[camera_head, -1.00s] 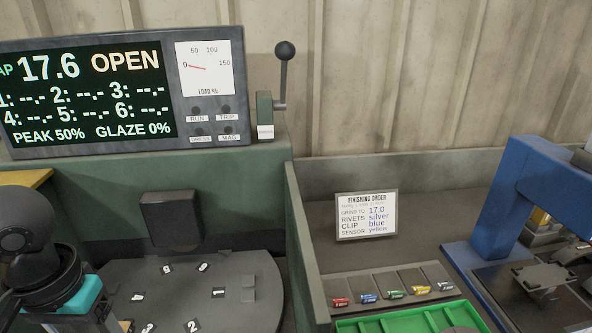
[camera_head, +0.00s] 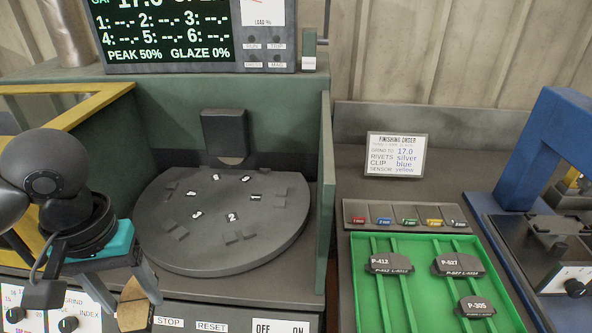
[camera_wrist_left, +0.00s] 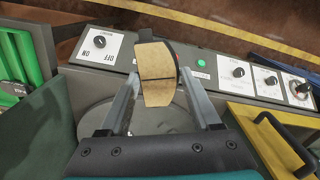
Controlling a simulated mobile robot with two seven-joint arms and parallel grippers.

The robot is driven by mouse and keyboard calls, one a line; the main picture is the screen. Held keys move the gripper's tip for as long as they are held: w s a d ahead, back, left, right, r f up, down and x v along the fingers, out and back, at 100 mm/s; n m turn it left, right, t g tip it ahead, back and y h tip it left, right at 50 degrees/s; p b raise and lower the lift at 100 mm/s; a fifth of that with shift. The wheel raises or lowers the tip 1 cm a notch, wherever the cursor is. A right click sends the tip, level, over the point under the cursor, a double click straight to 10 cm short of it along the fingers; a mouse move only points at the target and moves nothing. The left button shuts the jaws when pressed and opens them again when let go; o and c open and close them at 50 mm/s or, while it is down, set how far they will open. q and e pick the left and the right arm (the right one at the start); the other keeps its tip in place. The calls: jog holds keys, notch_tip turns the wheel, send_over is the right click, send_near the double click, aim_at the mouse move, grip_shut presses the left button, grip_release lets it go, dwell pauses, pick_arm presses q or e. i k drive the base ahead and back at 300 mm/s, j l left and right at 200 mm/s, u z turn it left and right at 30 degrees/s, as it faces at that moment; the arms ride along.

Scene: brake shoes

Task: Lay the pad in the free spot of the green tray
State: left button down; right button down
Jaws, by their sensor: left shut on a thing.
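My left gripper (camera_head: 138,285) is at the lower left of the head view, in front of the round grey table. It is shut on the pad (camera_head: 133,308), a tan block with a dark edge. The left wrist view shows the pad (camera_wrist_left: 158,82) between the two fingers (camera_wrist_left: 158,88). The green tray (camera_head: 358,290) is at the lower right, well apart from the gripper. Dark pads P-412 (camera_head: 391,263), P-627 (camera_head: 458,263) and P-305 (camera_head: 476,307) lie in it. Its front left part looks bare, though its near end is cut off. My right gripper is out of view.
A green partition (camera_head: 326,190) stands between the round table (camera_head: 225,245) and the tray. A strip of coloured clips (camera_head: 405,217) lies behind the tray. A blue press (camera_head: 545,140) is at the right. The order card (camera_head: 396,155) stands at the back.

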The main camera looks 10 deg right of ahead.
aim_at(397, 306)
jog(key=k+z, duration=0.2)
jog(key=z, duration=0.85)
